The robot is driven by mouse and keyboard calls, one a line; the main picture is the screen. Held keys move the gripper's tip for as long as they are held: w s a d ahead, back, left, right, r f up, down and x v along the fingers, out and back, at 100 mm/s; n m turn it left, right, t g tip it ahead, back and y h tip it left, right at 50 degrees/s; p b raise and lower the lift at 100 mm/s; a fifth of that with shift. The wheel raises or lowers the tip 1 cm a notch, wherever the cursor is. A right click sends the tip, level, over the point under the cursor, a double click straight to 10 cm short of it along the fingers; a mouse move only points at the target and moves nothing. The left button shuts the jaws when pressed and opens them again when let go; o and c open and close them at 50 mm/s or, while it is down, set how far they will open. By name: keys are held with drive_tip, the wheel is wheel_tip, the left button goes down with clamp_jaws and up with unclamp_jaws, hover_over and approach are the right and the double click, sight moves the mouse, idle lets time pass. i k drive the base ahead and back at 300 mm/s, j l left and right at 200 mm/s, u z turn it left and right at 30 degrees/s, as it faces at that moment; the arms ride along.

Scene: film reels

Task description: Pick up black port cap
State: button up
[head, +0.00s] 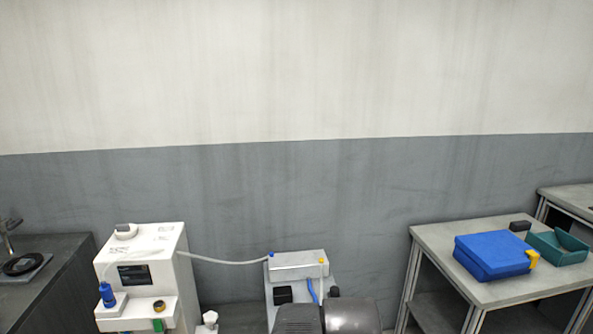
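I cannot tell for sure which thing is the black port cap. A small black block (283,295) sits on the front of a grey-white device (298,272) at the bottom centre. Another small dark block (520,226) lies at the back of the right table. A small dark round piece with a yellowish middle (158,306) is on the front of the white machine (150,262). Dark grey rounded parts at the bottom centre, likely of my arm, stand in front of the device and hide its lower part. My gripper's fingers are not in view.
The right table (433,238) holds a blue case (492,256) with a yellow piece and a teal tray (566,254). A pale hose (225,261) links the machine and device. A dark counter (58,270) stands at the left. A grey-and-white wall closes the back.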

sight(335, 290)
drive_tip(key=z, duration=0.1)
drive_tip(key=i+j, duration=0.2)
drive_tip(key=i, duration=0.3)
drive_tip(key=i+j+u, duration=0.15)
drive_tip(key=i, duration=0.3)
